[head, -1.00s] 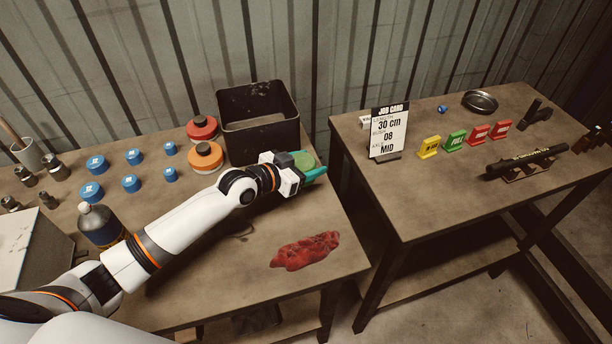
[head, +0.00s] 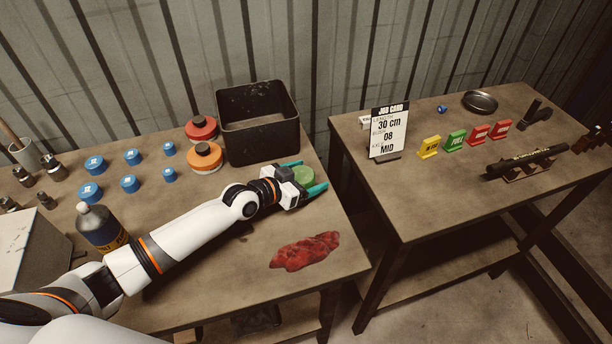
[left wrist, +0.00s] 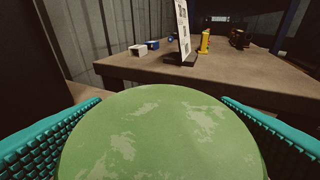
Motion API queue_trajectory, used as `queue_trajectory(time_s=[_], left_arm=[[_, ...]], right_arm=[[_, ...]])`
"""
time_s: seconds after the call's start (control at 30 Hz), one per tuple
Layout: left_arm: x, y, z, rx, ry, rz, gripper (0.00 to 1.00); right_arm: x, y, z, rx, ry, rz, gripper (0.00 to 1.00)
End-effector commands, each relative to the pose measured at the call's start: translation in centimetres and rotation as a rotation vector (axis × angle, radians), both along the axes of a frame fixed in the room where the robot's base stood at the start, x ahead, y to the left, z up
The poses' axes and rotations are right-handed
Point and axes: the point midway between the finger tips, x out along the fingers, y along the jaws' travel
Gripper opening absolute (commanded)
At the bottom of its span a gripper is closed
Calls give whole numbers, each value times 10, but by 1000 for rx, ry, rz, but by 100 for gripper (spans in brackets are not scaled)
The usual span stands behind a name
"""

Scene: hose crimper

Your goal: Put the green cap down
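The green cap (head: 303,176) is a round disc near the right edge of the left table, in front of the black bin. My left gripper (head: 306,177) is around it, with its teal fingers spread on either side. In the left wrist view the cap (left wrist: 160,140) fills the lower middle, its green paint worn in pale patches. The left gripper (left wrist: 160,120) shows there as ribbed teal fingers at both sides of the cap. The gripper looks open. The cap's underside is hidden, but it appears to be at the tabletop. My right gripper is not in view.
The black bin (head: 258,145) and orange and red lidded tins stand behind my arm. Several blue caps and a bottle (head: 101,228) are to the left. A red rag (head: 305,252) lies in front. A gap separates the right table (head: 430,195), with its job card (head: 388,132).

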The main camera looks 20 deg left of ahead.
Motion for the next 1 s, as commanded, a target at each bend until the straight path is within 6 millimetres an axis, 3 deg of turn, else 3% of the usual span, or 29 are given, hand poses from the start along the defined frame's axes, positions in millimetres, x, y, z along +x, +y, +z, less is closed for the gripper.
queue_trajectory(time_s=[0.27, 0.7, 1.0], left_arm=[[0, 0, 7, -1, 1, 0, 81], [-71, 46, 26, 4, 2, -2, 81], [-95, 63, 37, 1, 0, 0, 81]], right_arm=[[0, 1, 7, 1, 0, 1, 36], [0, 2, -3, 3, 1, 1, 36], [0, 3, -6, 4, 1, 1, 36]])
